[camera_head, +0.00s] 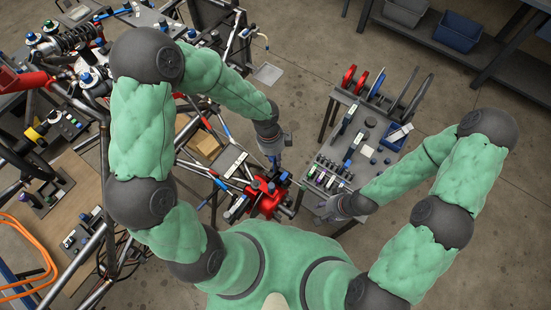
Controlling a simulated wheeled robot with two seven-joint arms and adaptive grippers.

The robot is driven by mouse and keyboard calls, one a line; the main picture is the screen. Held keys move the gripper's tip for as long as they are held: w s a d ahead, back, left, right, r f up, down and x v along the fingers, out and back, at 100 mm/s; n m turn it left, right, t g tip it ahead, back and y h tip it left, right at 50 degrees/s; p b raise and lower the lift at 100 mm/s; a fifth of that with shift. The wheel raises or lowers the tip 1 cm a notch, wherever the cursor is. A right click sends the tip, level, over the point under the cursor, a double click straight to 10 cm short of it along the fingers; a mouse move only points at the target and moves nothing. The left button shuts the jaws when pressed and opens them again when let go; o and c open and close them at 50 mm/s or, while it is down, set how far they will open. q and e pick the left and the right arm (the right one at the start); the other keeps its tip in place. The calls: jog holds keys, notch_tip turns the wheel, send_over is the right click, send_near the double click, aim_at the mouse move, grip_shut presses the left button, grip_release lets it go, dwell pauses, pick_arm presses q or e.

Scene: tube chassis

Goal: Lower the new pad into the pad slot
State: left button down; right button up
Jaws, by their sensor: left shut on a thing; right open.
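My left gripper (275,166) points down over the tube chassis, just above a red part with dark and blue pieces (266,204). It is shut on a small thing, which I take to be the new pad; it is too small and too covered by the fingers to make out. The pad slot cannot be picked out; it may be in or by the red part. My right gripper (324,211) is open at the near left corner of the grey work table, apart from the red part.
The grey table (338,140) carries small parts, tools, red discs and a blue bin (394,138). A shelf with bins (458,33) stands far right. Open floor lies between.

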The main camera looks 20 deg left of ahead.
pick_arm(q)
notch_tip(320, 180, down, 4)
jog(key=b, duration=0.3)
jog(key=shift+f+b, duration=0.1)
jog(key=shift+b, duration=0.3)
dwell(0.3)
dwell(0.9)
jog(key=shift+f, duration=0.2)
dwell(0.4)
jog(key=shift+f+b, duration=1.25)
jog(key=shift+f, duration=0.6)
jog(key=shift+p, duration=0.4)
dwell(0.6)
jog(key=shift+f, duration=0.2)
dwell(0.3)
